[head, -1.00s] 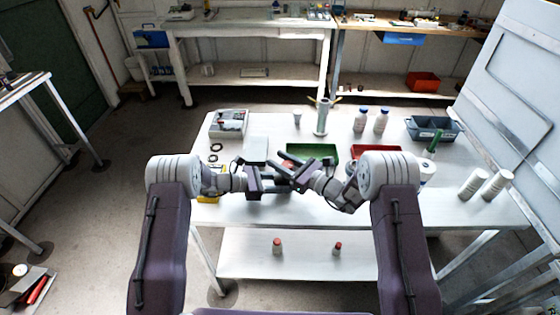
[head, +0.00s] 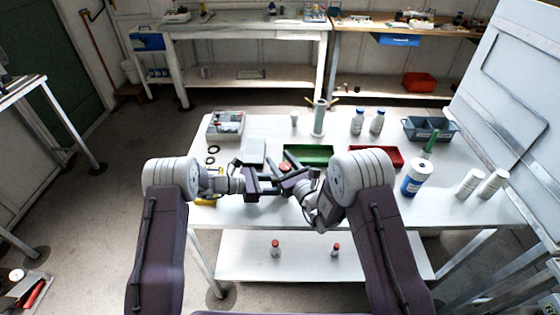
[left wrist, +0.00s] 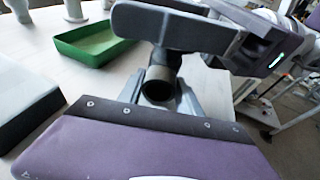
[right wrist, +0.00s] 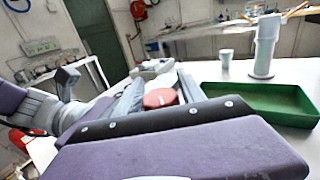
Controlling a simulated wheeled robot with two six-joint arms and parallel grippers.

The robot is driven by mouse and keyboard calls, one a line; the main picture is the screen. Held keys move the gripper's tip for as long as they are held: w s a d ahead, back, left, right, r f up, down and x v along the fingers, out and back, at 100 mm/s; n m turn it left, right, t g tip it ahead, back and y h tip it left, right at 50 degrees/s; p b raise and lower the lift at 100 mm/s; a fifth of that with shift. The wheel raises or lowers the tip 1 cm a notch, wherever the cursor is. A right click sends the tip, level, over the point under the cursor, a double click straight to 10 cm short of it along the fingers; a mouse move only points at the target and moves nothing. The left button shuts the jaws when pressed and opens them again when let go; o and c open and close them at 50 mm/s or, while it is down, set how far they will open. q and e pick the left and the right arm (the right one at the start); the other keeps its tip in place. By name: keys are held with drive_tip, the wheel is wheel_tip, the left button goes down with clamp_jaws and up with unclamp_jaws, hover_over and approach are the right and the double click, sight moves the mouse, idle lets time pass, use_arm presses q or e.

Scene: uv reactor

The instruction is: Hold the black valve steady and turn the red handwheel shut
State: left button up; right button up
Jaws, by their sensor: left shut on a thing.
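The red handwheel (head: 285,167) shows as a small red disc by my grippers, in front of the green tray. In the right wrist view the handwheel (right wrist: 160,97) lies between the two fingers of my right gripper (right wrist: 160,95), which are apart; I cannot tell whether they touch it. The black valve (left wrist: 158,86) shows its dark round open end between the fingers of my left gripper (left wrist: 165,95), which is shut on it. In the head view my left gripper (head: 262,186) and right gripper (head: 290,184) meet closely over the table and hide most of the valve.
A green tray (head: 308,161) and a red tray (head: 391,163) lie behind the grippers. A grey stand (head: 319,118) is at the back. A grey flat box (head: 252,152) lies left of the green tray.

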drive_tip(key=shift+o, duration=0.3)
drive_tip(key=v, duration=1.2)
